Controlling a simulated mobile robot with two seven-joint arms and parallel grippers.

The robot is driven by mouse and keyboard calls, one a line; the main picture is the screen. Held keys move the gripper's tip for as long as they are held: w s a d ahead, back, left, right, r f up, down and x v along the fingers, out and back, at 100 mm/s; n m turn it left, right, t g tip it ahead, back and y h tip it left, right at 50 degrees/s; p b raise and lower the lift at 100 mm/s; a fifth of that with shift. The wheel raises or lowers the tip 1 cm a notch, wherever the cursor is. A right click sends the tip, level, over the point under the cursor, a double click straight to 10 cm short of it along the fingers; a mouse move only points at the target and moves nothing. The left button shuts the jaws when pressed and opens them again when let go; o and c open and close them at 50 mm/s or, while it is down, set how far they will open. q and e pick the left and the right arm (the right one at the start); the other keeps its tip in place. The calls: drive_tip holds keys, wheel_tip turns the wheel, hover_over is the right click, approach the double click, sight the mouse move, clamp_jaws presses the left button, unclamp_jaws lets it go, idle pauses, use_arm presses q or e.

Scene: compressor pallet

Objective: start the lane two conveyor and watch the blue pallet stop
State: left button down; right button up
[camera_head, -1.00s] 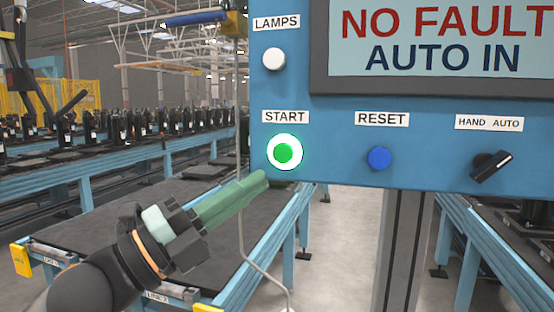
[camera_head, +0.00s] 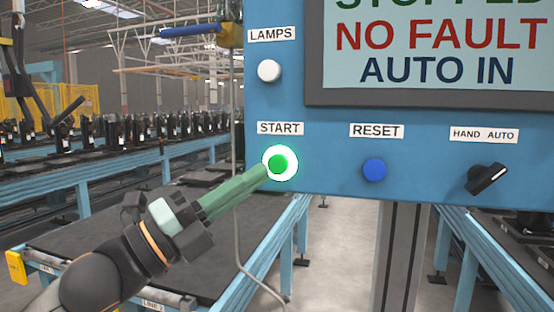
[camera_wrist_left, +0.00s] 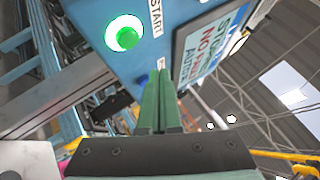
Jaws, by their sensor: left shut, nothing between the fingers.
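The green START button (camera_head: 280,163) with a lit white-green ring is on the blue control panel (camera_head: 330,155). It also shows in the left wrist view (camera_wrist_left: 125,36). My left gripper (camera_head: 262,173) is shut and empty; its green fingers end at the button's lower left in the head view. The fingers (camera_wrist_left: 159,75) also show in the left wrist view; I cannot tell whether they touch the panel. The screen (camera_head: 430,45) reads STOPPED (top cut off), NO FAULT, AUTO IN. A conveyor (camera_head: 100,235) marked LINE 2 runs below. I cannot make out a blue pallet. My right gripper is not in view.
The panel also has a white LAMPS button (camera_head: 269,70), a blue RESET button (camera_head: 374,170) and a black HAND/AUTO knob (camera_head: 487,178) turned toward AUTO. Several dark compressors stand on the conveyor behind (camera_head: 110,140). A grey cable hangs left of the panel.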

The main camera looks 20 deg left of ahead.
sight(278, 164)
use_arm(q)
drive_tip(key=shift+w+d+p, duration=0.1)
drive_tip(key=shift+w+p, duration=0.9)
drive_tip(key=shift+w, duration=1.4)
drive_tip(key=shift+w+p, duration=0.35)
drive_tip(key=shift+w, duration=0.05)
